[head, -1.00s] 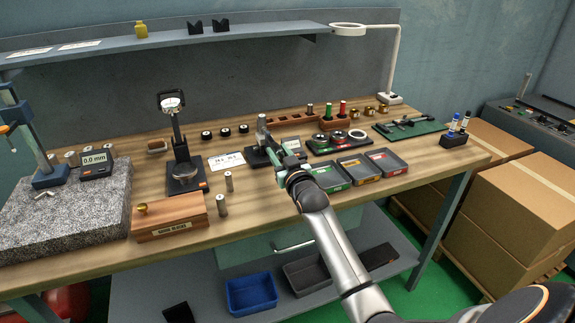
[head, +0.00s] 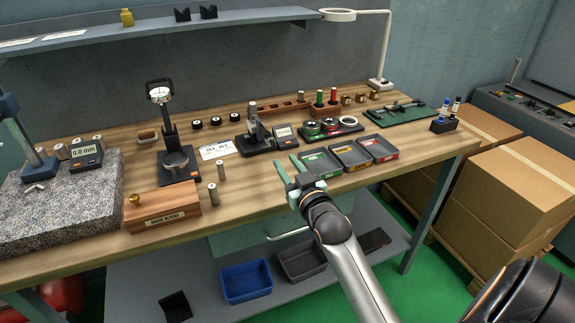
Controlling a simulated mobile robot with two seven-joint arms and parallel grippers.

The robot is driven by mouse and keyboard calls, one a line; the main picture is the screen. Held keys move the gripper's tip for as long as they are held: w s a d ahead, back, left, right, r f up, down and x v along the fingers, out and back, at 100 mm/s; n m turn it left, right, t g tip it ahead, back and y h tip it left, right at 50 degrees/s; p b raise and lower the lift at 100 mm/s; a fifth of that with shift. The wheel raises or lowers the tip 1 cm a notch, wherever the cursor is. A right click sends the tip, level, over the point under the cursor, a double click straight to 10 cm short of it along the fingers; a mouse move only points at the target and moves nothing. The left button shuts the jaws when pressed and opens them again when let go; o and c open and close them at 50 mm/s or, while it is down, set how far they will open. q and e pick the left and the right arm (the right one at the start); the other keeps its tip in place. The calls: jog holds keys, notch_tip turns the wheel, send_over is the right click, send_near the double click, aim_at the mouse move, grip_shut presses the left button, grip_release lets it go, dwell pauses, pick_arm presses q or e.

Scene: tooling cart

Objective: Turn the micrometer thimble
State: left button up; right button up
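What looks like the micrometer (head: 255,134) stands on a black base on the wooden bench, with a grey upright part and a small digital readout (head: 284,132) at its right. The readout's digits are too small to read, and I cannot clearly make out the thimble. My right gripper (head: 287,164) is in front of the micrometer, toward the bench's front edge, with its two greenish fingers spread apart and nothing between them. It is apart from the micrometer. My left gripper is not in view.
Red, yellow and green-labelled trays (head: 350,153) sit right of the gripper. Ring gauges on a black tray (head: 331,130) are behind them. Left are a dial indicator stand (head: 170,135), small cylinders (head: 221,170) and a wooden gauge block box (head: 163,208). A lamp (head: 385,50) stands back right.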

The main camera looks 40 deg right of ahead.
aim_at(274, 146)
dwell(0.3)
jog(key=w+m+p, duration=0.1)
jog(key=w+m, duration=0.2)
jog(key=m, duration=0.9)
jog(key=w+d+m+p, duration=0.1)
jog(key=w+m, duration=0.2)
jog(key=m, duration=0.9)
jog(key=w+d+m+p, duration=0.1)
jog(key=w+m, duration=0.2)
jog(key=m, duration=0.8)
jog(key=shift+w+r+m+p, duration=0.2)
jog(key=shift+m+p, duration=0.1)
jog(key=shift+m, duration=0.1)
